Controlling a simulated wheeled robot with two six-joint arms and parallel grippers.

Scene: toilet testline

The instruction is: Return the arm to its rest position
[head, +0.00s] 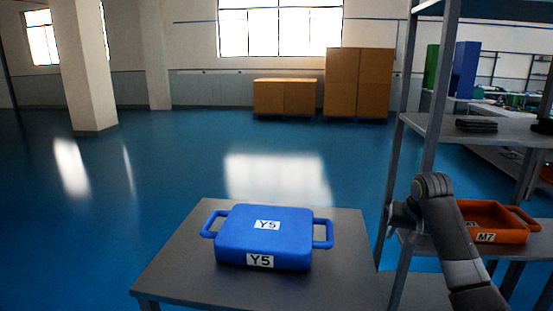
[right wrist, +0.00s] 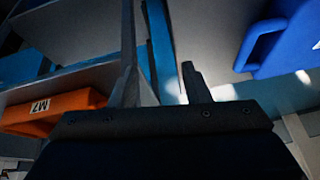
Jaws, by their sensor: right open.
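My right arm (head: 455,245) comes in from the lower right in the head view, beside the shelf rack. My right gripper (right wrist: 163,80) is open in the right wrist view, with nothing between its two fingers. In the head view the gripper (head: 402,215) is small and partly hidden by the wrist, near the rack's front post. My left gripper is in neither view.
A blue box (head: 265,238) labelled Y5 sits on a grey table (head: 180,275), left of my right arm. The metal rack (head: 435,125) holds an orange bin (head: 495,222) labelled M7 close to my arm. Blue floor (head: 130,185) is clear beyond the table.

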